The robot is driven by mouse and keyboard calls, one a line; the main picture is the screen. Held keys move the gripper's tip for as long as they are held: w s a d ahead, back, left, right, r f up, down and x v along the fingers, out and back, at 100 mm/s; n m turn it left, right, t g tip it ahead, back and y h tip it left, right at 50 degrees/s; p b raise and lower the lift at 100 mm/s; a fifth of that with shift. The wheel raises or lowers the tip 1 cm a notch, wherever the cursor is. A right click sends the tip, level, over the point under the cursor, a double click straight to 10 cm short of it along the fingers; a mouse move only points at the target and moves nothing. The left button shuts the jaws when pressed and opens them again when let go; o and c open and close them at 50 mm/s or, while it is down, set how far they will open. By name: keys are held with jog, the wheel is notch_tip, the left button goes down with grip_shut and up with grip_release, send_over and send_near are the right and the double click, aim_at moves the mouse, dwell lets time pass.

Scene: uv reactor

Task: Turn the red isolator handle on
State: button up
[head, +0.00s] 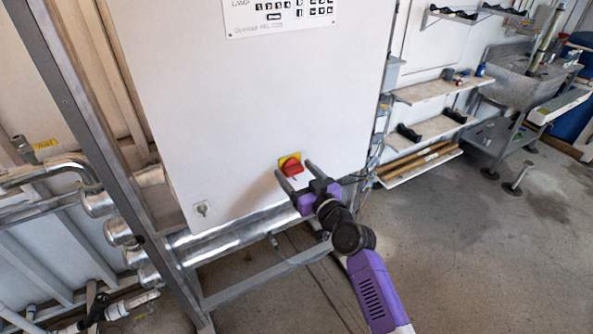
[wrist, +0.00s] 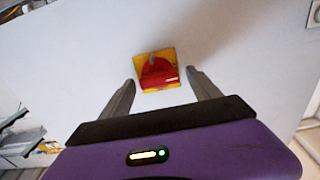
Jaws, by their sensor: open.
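The red isolator handle (head: 291,167) sits on a yellow square plate (head: 296,157) low on the front of a white cabinet (head: 240,110). In the wrist view the red handle (wrist: 158,73) lies ahead of my gripper, between the lines of its two fingers, with the yellow plate (wrist: 168,55) around it. My gripper (head: 297,174) is open and empty, with its fingers pointing at the cabinet. In the wrist view the fingertips (wrist: 158,76) stand to either side of the handle, apart from it. I cannot tell the exact gap in depth.
A metal frame post (head: 95,120) and silver pipes (head: 100,203) stand at the left. Shelves (head: 440,90) and a steel sink (head: 520,72) are at the right. The floor (head: 480,260) at the right is clear.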

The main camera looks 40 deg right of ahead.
jog(key=shift+c, duration=0.2)
jog(key=c, duration=1.3)
jog(key=shift+m, duration=0.3)
jog(key=m, duration=0.4)
jog(key=shift+d+m, duration=0.15)
jog(key=shift+m, duration=0.15)
jog(key=shift+d+m, duration=0.1)
jog(key=shift+m, duration=2.5)
jog(key=o, duration=1.3)
